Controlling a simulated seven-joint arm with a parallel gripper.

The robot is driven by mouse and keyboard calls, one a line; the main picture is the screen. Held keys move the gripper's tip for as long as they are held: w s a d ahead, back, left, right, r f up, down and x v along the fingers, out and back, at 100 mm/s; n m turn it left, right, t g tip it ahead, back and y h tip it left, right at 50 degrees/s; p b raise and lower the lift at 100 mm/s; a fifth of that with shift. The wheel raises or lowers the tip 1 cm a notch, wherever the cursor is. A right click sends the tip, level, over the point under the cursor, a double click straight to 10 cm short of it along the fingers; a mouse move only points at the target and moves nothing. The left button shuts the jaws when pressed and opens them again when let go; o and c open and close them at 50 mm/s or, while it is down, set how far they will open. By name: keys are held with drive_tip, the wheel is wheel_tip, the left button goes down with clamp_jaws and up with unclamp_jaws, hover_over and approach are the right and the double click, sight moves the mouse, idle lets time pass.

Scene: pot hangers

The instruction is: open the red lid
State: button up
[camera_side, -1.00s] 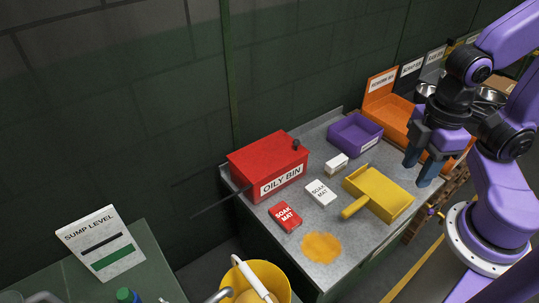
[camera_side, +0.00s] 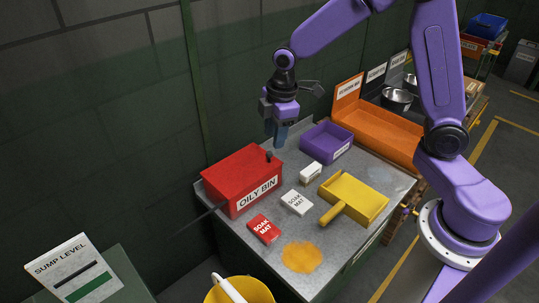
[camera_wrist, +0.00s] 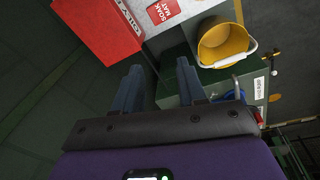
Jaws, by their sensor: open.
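The red lid (camera_side: 238,168) is the flat top of a red box (camera_side: 258,195) labelled OILY BIN, and it lies shut on the box. A small dark knob (camera_side: 268,156) stands at the lid's right end. My gripper (camera_side: 277,138) is above and behind the knob in the side view, fingers pointing down, empty and apart from the lid. In the wrist view my gripper (camera_wrist: 158,82) shows two blue fingers spread with a gap between them. The red box (camera_wrist: 100,30) is at the top of that view, partly cut off; the knob is not visible there.
A purple tray (camera_side: 327,145), a white block (camera_side: 311,173), white and red SOAK MAT packs (camera_side: 297,202) (camera_side: 264,229), a yellow dustpan (camera_side: 352,198) and an orange spill (camera_side: 301,257) share the bench. An orange bin (camera_side: 375,140) stands right. A yellow bucket (camera_side: 255,291) is below the front edge.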

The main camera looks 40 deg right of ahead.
drive_tip(key=w+d+f, duration=0.6)
drive_tip(key=w+d, duration=0.1)
drive_tip(key=w, duration=0.4)
drive_tip(key=n, duration=0.1)
approach(270, 152)
drive_tip(key=shift+t+h, duration=0.4)
drive_tip(key=f, duration=0.3)
drive_tip(key=w+f, duration=0.1)
drive_tip(key=f, duration=0.7)
drive_tip(key=shift+w+a+f, duration=0.1)
drive_tip(key=shift+w+a, duration=0.05)
drive_tip(key=shift+w, duration=0.05)
clamp_jaws()
